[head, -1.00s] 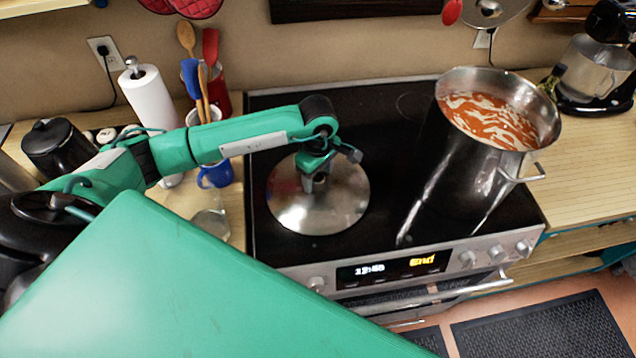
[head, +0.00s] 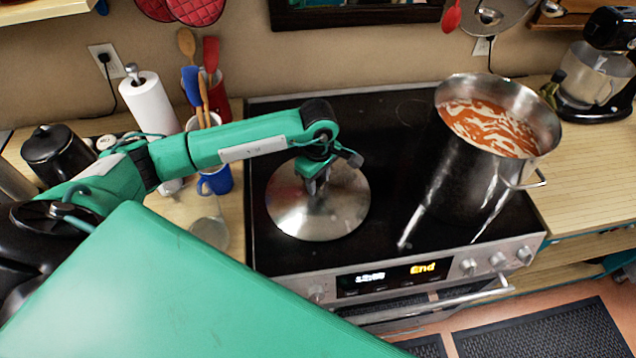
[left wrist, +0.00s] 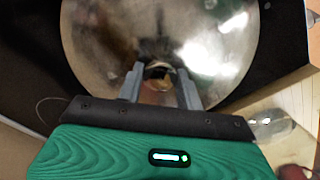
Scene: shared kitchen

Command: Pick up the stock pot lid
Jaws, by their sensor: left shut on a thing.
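The stock pot lid (head: 338,212) is a round, shiny steel disc on the left part of the black stovetop. My left gripper (head: 317,184) is over the middle of the lid, pointing down. In the left wrist view the lid (left wrist: 105,45) fills most of the picture, and my left gripper (left wrist: 158,84) has its two fingers on either side of the lid's small handle (left wrist: 157,72), shut on it. I cannot tell whether the lid is touching the stovetop. The steel stock pot (head: 455,180) stands uncovered at the right of the stove, full of red soup. My right gripper is not in view.
The stove (head: 385,130) has bare black surface between lid and pot. Left of it stand a paper towel roll (head: 150,105), a blue mug (head: 216,180), utensils in holders and a black canister (head: 60,152). A stand mixer (head: 596,75) is at the back right.

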